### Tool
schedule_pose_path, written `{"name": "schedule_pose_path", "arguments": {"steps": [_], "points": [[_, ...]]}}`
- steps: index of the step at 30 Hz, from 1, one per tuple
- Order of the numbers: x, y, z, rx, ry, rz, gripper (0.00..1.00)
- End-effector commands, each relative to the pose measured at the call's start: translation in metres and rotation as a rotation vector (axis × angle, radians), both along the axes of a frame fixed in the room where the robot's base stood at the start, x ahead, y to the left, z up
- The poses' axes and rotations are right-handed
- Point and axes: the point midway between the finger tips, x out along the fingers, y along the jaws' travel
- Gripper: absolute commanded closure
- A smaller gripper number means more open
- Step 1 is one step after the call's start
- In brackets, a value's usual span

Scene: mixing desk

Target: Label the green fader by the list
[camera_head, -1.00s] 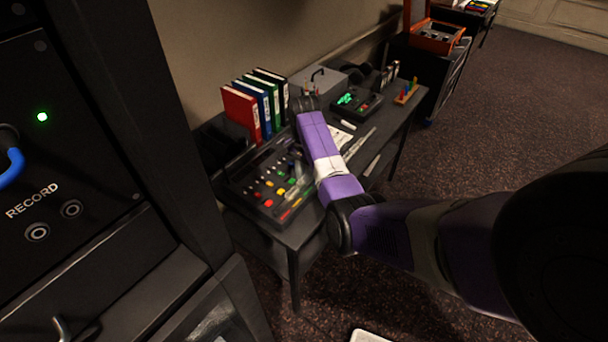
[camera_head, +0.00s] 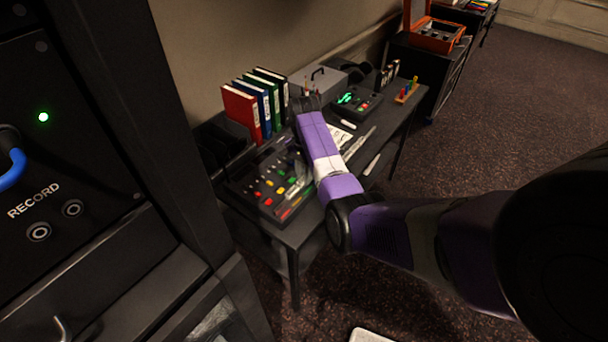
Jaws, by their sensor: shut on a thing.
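The mixing desk (camera_head: 238,189) is a dark panel with small coloured fader caps, at the front left of the table. One small cap (camera_head: 292,180) looks green, but the caps are tiny and partly blurred. A white sheet (camera_head: 340,137), perhaps the list, lies just right of my forearm; its writing is unreadable. My purple arm reaches across the table. My gripper (camera_head: 307,93) is at its far end, near the binders and the grey box, beyond the mixing desk. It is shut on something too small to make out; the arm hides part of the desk.
Red, blue, green and black binders (camera_head: 241,110) stand at the wall. A grey box (camera_head: 322,78), a device with a green display (camera_head: 358,102) and a rack of coloured pegs (camera_head: 407,91) stand behind. A white marker-like stick (camera_head: 372,164) lies near the table's front edge.

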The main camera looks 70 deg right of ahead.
Motion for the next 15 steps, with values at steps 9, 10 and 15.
{"name": "schedule_pose_path", "arguments": {"steps": [9,10,15], "points": [[0.0001,0.0,-0.0022,0.0,0.0,0.0,0.7],[0.0001,0.0,-0.0022,0.0,0.0,0.0,0.64],[0.0,0.0,-0.0022,0.0,0.0,0.0,0.57]]}}
